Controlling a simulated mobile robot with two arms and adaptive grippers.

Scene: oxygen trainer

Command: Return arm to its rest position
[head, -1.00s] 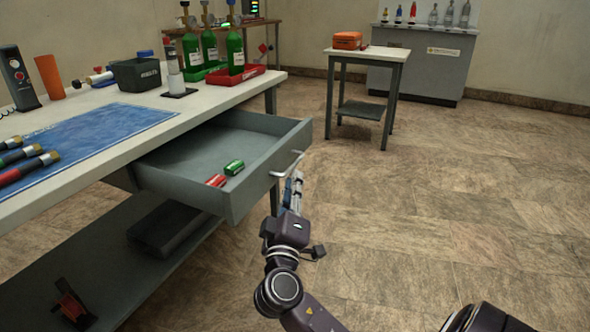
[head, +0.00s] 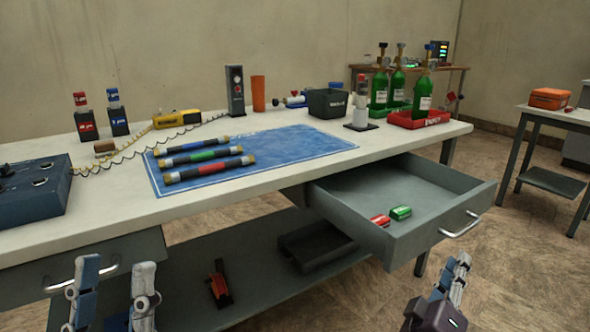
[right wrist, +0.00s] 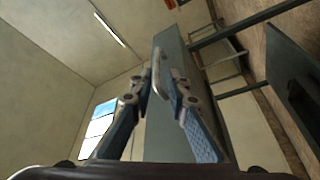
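My right gripper (head: 456,264) is in front of and slightly below the silver handle (head: 461,225) of the pulled-out grey drawer (head: 412,243). A gap shows between it and the handle in the head view. In the right wrist view the two blue-grey fingers (right wrist: 155,84) stand apart, with the grey drawer front (right wrist: 172,115) beyond them. Nothing is clearly held. My left gripper (head: 116,263) is at the bottom left, fingers wide apart and empty, in front of a closed drawer's handle (head: 82,277).
A red (head: 380,221) and a green (head: 400,213) item lie in the open drawer. A lower shelf lies beneath.

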